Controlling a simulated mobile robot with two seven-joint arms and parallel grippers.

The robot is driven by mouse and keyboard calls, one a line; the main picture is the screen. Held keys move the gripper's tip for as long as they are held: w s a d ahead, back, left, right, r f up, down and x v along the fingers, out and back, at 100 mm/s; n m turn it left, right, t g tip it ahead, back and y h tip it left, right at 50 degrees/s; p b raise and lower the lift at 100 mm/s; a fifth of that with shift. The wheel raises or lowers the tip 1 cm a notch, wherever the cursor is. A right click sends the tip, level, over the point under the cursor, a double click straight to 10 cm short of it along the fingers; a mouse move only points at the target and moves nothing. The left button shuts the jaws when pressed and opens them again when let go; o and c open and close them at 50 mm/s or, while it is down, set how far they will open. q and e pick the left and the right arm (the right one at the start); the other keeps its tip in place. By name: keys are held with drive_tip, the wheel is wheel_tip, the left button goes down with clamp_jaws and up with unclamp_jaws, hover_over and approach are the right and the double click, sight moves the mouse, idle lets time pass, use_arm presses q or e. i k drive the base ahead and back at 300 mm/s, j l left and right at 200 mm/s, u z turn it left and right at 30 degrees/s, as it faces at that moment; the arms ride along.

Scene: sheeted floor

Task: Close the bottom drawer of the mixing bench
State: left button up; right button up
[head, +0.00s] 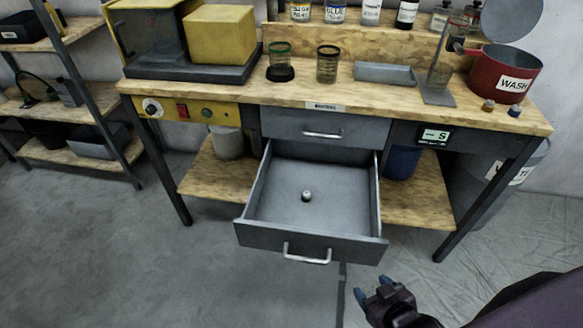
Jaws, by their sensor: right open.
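The mixing bench (330,96) has a wooden top and dark metal legs. Its bottom drawer (312,250) is pulled far out toward me, with a silver handle (306,255) on its front. A small round object (307,196) lies on the drawer floor. The top drawer (325,128) above it is shut. My right gripper (372,289) is open and empty, low in the picture, to the right of and nearer than the drawer front, not touching it. Its fingertips are blue. My left gripper is not in view.
On the bench stand jars (327,65), a grey tray (385,74), a red wash pot (504,75) and a yellow machine (190,40). A shelf rack (75,100) stands at the left. The floor in front of the drawer is clear.

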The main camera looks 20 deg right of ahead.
sight(341, 221)
drive_tip(key=z, duration=0.7)
drive_tip(key=k+l+z, duration=0.2)
drive_tip(key=k+l, duration=0.2)
drive_tip(key=k, duration=0.2)
